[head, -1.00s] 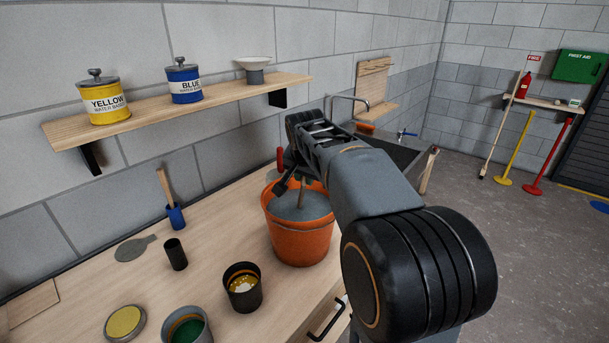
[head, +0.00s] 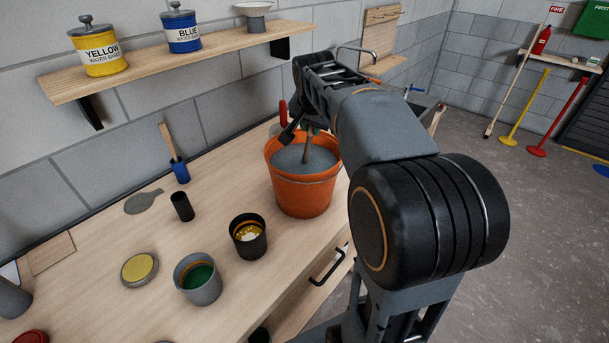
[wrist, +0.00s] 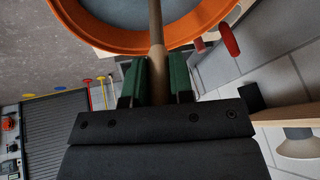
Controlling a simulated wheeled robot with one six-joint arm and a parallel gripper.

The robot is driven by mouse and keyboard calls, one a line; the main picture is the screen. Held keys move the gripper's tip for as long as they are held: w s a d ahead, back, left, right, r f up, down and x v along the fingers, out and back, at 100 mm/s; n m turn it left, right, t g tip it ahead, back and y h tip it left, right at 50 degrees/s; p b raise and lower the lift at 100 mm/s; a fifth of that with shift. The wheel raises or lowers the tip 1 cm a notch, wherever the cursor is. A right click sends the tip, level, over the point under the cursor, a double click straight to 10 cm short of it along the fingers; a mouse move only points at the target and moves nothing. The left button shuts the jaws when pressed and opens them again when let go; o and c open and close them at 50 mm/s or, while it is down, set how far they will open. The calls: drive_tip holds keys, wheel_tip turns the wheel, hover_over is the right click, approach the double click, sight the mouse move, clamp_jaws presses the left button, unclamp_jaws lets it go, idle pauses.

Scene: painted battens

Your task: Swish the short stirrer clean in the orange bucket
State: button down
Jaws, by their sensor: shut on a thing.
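The orange bucket (head: 303,197) stands on the bench and holds grey liquid. My gripper (head: 308,128) is above the bucket, partly hidden by my own arm. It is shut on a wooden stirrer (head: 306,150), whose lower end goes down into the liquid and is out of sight. In the wrist view the green fingers of my gripper (wrist: 157,82) close on the stirrer stick (wrist: 156,35) from both sides. The stick runs past the orange bucket's rim (wrist: 100,38) over the grey liquid.
A black pot (head: 248,250) with yellow paint and a grey pot (head: 198,292) with green paint stand left of the bucket. A small black cup (head: 182,207), a blue holder with a stick (head: 180,171) and a yellow-topped lid (head: 139,268) are farther left. A shelf (head: 210,52) hangs above.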

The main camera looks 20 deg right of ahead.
wheel_tip(320, 180, up, 8)
drive_tip(key=s+p, duration=0.1)
drive_tip(key=p, duration=0.4)
drive_tip(key=shift+s+d, duration=0.25)
drive_tip(key=shift+d, duration=0.1)
drive_tip(key=shift+r+p, duration=0.2)
drive_tip(key=shift+p, duration=0.1)
idle(0.4)
